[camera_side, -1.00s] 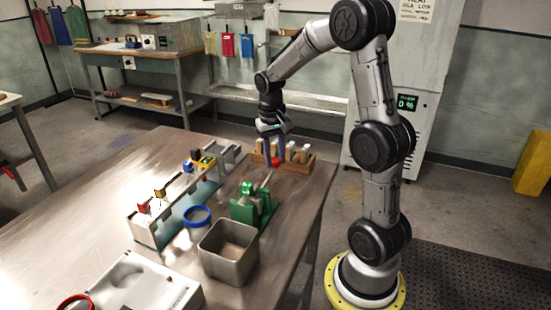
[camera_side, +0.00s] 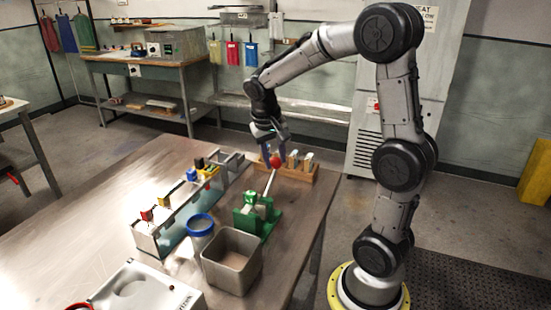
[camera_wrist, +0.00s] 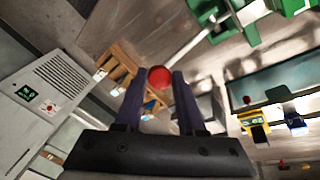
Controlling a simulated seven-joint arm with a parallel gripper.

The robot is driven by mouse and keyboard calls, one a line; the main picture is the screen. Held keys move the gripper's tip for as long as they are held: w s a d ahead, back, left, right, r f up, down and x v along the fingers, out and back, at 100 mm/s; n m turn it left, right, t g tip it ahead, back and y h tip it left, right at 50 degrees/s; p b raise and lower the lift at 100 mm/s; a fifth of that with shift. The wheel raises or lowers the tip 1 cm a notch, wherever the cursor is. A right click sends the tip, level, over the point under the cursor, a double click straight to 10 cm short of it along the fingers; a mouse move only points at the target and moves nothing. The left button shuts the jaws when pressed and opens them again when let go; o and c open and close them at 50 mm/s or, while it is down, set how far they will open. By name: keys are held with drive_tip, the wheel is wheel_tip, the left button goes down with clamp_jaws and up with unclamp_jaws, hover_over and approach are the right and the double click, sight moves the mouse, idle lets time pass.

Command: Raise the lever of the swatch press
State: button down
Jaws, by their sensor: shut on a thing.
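The swatch press (camera_side: 257,215) is a green machine on the steel table. Its pale lever (camera_side: 267,186) slants upward from the press to a red knob (camera_side: 276,161) at the tip. My gripper (camera_side: 272,157) is shut on the red knob, its blue-grey fingers either side of it. In the wrist view the red knob (camera_wrist: 160,77) sits between the fingertips, and the lever rod runs from it to the green press (camera_wrist: 228,20) at the top.
A wooden rack (camera_side: 300,172) with pale-handled items stands close behind the knob. A grey bin (camera_side: 231,262) and a blue-rimmed jar (camera_side: 200,224) stand in front of the press. A long trough (camera_side: 178,215) with coloured clips lies to the left.

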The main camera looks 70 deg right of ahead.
drive_tip(key=shift+a+f, duration=0.3)
drive_tip(key=shift+a, duration=0.05)
drive_tip(key=c, duration=0.5)
unclamp_jaws()
drive_tip(key=shift+c, duration=0.2)
drive_tip(key=shift+r, duration=0.1)
drive_tip(key=shift+d, duration=0.1)
drive_tip(key=shift+w+r, duration=0.1)
drive_tip(key=shift+r, duration=0.4)
drive_tip(key=v, duration=1.3)
drive_tip(key=shift+f, duration=0.1)
